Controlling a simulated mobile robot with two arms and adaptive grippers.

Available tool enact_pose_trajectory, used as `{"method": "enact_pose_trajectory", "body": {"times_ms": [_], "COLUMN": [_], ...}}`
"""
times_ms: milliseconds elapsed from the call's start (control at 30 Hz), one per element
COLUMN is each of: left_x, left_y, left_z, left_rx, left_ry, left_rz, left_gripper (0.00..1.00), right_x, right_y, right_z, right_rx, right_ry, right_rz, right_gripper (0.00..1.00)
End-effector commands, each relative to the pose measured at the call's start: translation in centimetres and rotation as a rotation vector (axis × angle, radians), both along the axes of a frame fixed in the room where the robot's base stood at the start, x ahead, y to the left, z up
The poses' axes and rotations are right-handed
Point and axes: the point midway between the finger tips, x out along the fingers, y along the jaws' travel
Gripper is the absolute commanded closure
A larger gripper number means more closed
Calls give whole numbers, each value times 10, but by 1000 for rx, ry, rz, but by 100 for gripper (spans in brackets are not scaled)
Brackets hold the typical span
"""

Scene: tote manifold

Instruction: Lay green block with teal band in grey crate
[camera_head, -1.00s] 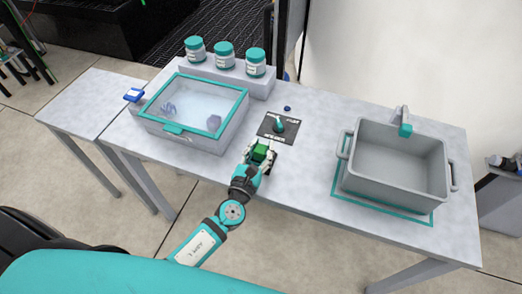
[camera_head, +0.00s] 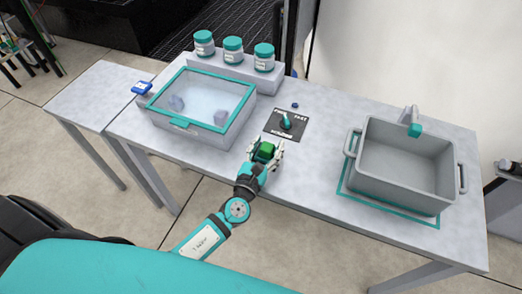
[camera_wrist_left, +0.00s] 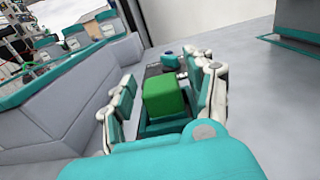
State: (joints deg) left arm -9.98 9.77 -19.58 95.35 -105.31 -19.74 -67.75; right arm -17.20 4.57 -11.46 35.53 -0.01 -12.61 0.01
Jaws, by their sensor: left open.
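A green block (camera_head: 265,152) sits near the table's front edge, left of the grey crate. My left gripper (camera_head: 264,155) is open, with its fingers on either side of the block. In the left wrist view, the block (camera_wrist_left: 164,97) shows between the teal-padded fingers (camera_wrist_left: 166,100), with gaps at its sides. I cannot clearly make out a teal band on it. The grey crate (camera_head: 393,191) stands at the right of the table on a teal-outlined mat and looks empty. Its corner also shows in the left wrist view (camera_wrist_left: 298,18). My right gripper is not in view.
A teal-rimmed clear-lidded box (camera_head: 204,140) stands left of the block. A dark plate with a teal switch (camera_head: 288,122) lies just behind the block. Several jars (camera_head: 233,50) stand on a raised shelf at the back. The table between switch and crate is clear.

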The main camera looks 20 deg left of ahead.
Motion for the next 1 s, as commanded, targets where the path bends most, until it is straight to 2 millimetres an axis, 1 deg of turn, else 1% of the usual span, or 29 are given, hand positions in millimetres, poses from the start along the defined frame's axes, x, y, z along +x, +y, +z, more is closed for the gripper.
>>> {"method": "enact_pose_trajectory", "body": {"times_ms": [67,167,267,500,700,833,1000], "left_x": [-5,-21,-43,-104,-146,-164,-174], "left_y": [0,1,2,4,6,7,7], "left_z": [-2,-3,-1,-1,0,2,3], "left_rx": [1,0,0,0,1,1,0], "left_ry": [2,3,3,5,4,2,1], "left_rz": [-1,-1,-2,-3,-2,-1,0], "left_gripper": [44,44,44,44,44,44,44], "right_x": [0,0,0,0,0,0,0], "right_y": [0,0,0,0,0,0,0], "right_z": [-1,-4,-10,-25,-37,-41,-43], "right_rx": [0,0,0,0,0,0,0], "right_ry": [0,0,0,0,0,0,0], "right_rz": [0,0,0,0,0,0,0], "right_gripper": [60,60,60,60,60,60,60]}}
